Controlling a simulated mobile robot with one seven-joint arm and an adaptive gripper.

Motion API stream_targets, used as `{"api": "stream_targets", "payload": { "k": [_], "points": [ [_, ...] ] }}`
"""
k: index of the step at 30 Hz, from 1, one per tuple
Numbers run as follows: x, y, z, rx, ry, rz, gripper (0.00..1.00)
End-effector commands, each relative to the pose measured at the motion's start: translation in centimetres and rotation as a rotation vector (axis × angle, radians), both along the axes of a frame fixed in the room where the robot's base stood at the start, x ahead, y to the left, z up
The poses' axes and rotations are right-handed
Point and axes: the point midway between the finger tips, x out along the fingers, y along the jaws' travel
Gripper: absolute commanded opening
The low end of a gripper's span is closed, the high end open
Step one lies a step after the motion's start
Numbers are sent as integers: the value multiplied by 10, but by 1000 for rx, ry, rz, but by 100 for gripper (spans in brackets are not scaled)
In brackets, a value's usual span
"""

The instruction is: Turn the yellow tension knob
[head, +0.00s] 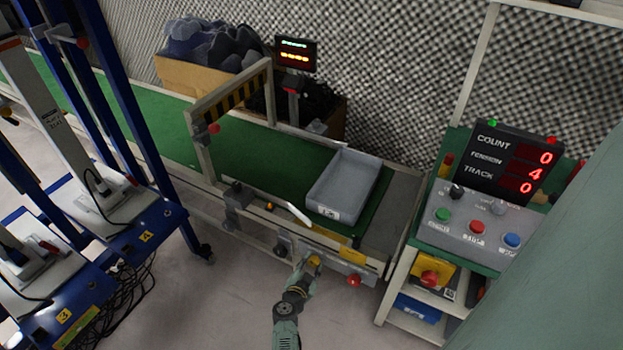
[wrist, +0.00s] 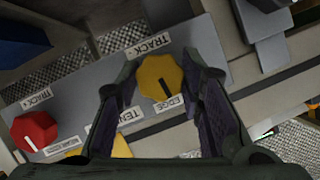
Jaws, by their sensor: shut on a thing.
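The yellow tension knob (wrist: 158,76) is many-sided, with a black pointer line toward the lower right in the wrist view. It sits on a grey panel (wrist: 205,25) with labels around it, including TRACK and EDGE. My gripper (wrist: 162,80) has its two dark fingers on either side of the knob and is shut on it. In the head view, my gripper (head: 306,266) is at the conveyor's front side, with the yellow knob (head: 315,261) at its tip. The fingers partly hide the panel and a label starting TEN.
A red knob (wrist: 35,130) is on the same panel, left of my gripper. A grey tray (head: 345,184) rests on the green conveyor belt (head: 270,165). A display (head: 513,162) at right reads COUNT 0, TENSION 4, TRACK 0. Blue-framed stands (head: 110,225) are at left.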

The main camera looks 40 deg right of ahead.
Motion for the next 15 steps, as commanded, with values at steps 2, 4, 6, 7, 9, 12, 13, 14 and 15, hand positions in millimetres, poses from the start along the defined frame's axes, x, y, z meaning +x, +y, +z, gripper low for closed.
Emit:
{"api": "stream_targets", "payload": {
  "k": [2,4,6,7,9,12,13,14,15],
  "points": [
    [0,0,0,0,0,-1,7],
    [0,0,0,0,0,-1,7],
    [0,0,0,0,1,0,39],
    [0,0,0,0,1,0,41],
    [0,0,0,0,1,0,46],
    [0,0,0,0,1,0,52],
    [0,0,0,0,1,0,54],
    [0,0,0,0,1,0,54],
    [0,0,0,-1,2,0,54]
  ]
}}
